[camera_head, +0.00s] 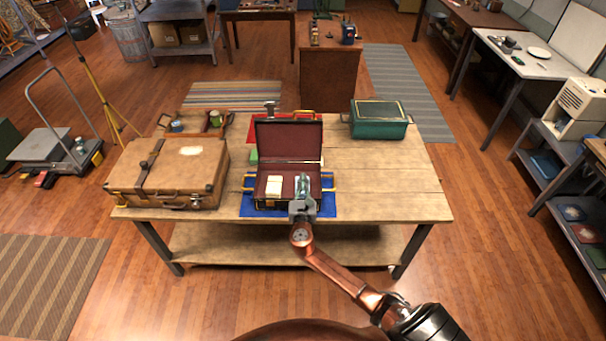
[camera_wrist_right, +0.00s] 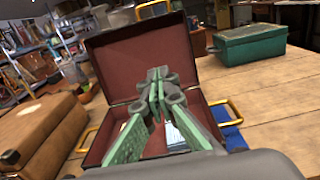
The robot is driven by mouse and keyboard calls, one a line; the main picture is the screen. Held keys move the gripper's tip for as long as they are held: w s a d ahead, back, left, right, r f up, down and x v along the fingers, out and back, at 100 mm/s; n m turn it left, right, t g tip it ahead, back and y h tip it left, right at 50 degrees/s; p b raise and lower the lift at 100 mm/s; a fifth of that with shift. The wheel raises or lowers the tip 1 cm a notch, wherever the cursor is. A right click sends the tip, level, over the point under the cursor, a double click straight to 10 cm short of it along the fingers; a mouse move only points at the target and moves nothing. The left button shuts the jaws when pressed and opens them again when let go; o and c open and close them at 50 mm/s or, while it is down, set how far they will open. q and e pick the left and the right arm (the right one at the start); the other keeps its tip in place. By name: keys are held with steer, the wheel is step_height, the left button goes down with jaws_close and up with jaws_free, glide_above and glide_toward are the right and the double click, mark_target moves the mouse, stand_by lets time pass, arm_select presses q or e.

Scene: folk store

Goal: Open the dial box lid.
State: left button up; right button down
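The dial box (camera_head: 290,172) is a dark case with a dark red lining and brass side handles, standing on a blue mat (camera_head: 327,204) at the front of the wooden table. Its lid (camera_head: 290,141) stands up, tilted back, and the inside shows. The lid also fills the middle of the right wrist view (camera_wrist_right: 133,62). My right gripper (camera_head: 302,182) is over the right front part of the box, in front of the lid. In the right wrist view its green-padded fingertips (camera_wrist_right: 157,88) meet with nothing visible between them. My left gripper is not in view.
A cream packet (camera_head: 274,186) lies inside the box. A brown suitcase (camera_head: 172,172) stands close at the left. A green metal box (camera_head: 380,119) is at the back right. A tray (camera_head: 192,123) with small items stands behind the suitcase. The table's right side (camera_head: 400,180) is clear.

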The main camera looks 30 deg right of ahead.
steer(key=p+v, duration=0.2)
steer(key=v, duration=0.4)
steer(key=shift+s, duration=0.15)
stand_by(0.4)
steer(key=s+d+f+m+g+y+b, duration=0.1)
steer(key=s+f+m+g, duration=0.15)
steer(key=f, duration=0.85)
steer(key=s+d+f+m+g+y+b, duration=0.1)
steer(key=s+d+f+m+g+b, duration=0.15)
steer(key=f, duration=0.95)
steer(key=s+f+m+g+y+b, duration=0.1)
steer(key=s+f+m+g, duration=0.15)
steer(key=s+f, duration=0.6)
steer(key=s+f+m+g+y+b, duration=0.15)
steer(key=s+f+m, duration=0.3)
steer(key=f, duration=0.75)
steer(key=s+a+f+m+g+y+b, duration=0.1)
steer(key=s+f+m, duration=0.4)
steer(key=s, duration=0.8)
steer(key=s+a+f+m+g+y+b, duration=0.2)
steer(key=s+a+f+m, duration=0.2)
steer(key=s+f, duration=0.8)
steer(key=s+a+f+m+g+y+b, duration=0.1)
steer(key=s+f+m, duration=0.6)
steer(key=s, duration=0.8)
steer(key=shift+a+f+g, duration=0.7)
steer(key=shift+a+f, duration=0.1)
steer(key=shift+f, duration=0.1)
steer(key=shift+y, duration=0.25)
